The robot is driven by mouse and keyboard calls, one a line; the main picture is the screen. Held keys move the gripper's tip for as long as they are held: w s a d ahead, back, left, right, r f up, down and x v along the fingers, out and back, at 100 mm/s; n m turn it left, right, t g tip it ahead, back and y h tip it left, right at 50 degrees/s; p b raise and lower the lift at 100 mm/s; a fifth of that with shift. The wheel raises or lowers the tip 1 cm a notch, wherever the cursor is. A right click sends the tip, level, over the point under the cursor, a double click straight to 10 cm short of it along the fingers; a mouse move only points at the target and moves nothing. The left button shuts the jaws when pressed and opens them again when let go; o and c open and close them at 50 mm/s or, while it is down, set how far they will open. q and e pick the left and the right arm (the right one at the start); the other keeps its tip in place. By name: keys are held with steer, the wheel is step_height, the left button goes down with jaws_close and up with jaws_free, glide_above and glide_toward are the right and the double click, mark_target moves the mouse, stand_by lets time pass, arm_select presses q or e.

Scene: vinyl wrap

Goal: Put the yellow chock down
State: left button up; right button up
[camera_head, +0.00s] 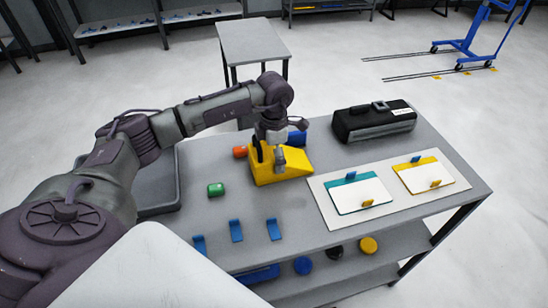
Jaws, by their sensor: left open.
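The yellow chock (292,164) is a wedge resting on the grey table (300,215), near the middle of its far half. My left gripper (273,162) comes from the left and points down at the chock, overlapping its left part. The gripper is open, and its fingers hide some of the chock's top and side. Whether the fingers touch the chock cannot be told. My right gripper is not in view.
Blue clips (236,230) lie along the front. A white sheet with two framed panels (362,195) and a black case (374,121) are on the right.

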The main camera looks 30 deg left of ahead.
arm_select(q)
steer(key=shift+f, duration=0.45)
steer(key=shift+c, duration=0.3)
steer(key=c, duration=1.3)
steer(key=shift+r, duration=0.1)
steer(key=shift+c, duration=0.2)
steer(key=shift+r, duration=0.15)
